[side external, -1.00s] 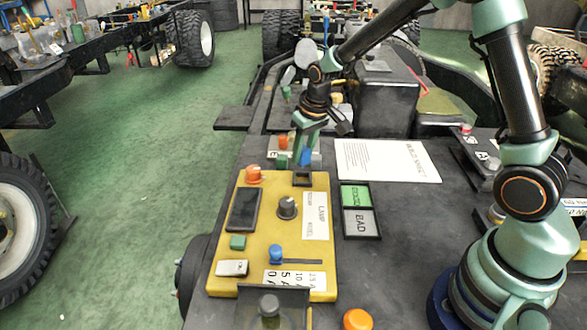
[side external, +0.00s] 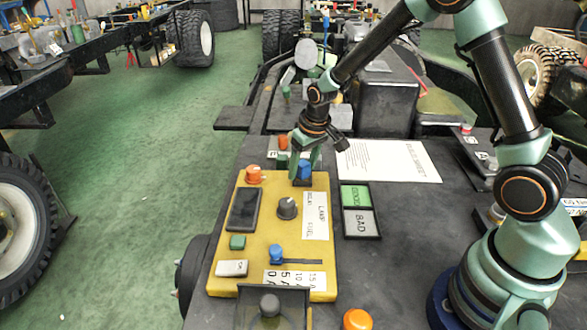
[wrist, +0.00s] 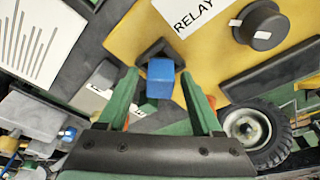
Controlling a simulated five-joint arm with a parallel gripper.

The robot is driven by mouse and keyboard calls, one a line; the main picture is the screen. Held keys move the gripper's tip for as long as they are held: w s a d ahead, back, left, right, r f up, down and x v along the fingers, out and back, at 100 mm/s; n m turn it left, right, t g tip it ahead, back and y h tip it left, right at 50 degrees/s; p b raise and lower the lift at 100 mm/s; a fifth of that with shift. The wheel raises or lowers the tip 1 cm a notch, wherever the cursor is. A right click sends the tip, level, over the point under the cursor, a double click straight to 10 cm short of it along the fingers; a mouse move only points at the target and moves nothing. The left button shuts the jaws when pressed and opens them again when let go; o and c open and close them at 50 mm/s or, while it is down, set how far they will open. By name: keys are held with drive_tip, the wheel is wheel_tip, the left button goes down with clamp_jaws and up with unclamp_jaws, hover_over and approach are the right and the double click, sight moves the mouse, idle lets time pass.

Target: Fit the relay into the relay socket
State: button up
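The blue relay (side external: 304,171) stands at the relay socket (side external: 302,183), a dark square frame at the far edge of the yellow panel. In the wrist view the relay (wrist: 160,80) overlaps the dark socket frame (wrist: 153,46). It looks upright, but I cannot tell how deep it sits. My gripper (side external: 306,165) is above the socket with its green fingers spread on either side of the relay. In the wrist view my gripper (wrist: 160,88) shows a gap between each finger and the relay. The inside of the socket is hidden by the relay.
The yellow panel (side external: 262,215) carries an orange knob (side external: 253,174), a black knob (side external: 287,207) and a blue slider (side external: 276,252). A green and grey good/bad tray (side external: 361,238) lies to the right. A white printed sheet (side external: 388,160) lies behind the tray.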

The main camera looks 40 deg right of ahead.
drive_tip(key=shift+r, duration=0.1)
drive_tip(key=v, duration=1.2)
drive_tip(key=s+a+r+t, duration=0.1)
drive_tip(key=s+r, duration=0.3)
drive_tip(key=s, duration=0.3)
drive_tip(key=s+r+t, duration=0.1)
drive_tip(key=s+r, duration=0.3)
drive_tip(key=s, duration=0.4)
drive_tip(key=shift+s+a+t, duration=0.25)
drive_tip(key=shift+a+t, duration=0.1)
drive_tip(key=shift+t, duration=0.05)
drive_tip(key=shift+r, duration=0.1)
drive_tip(key=shift+o, duration=0.4)
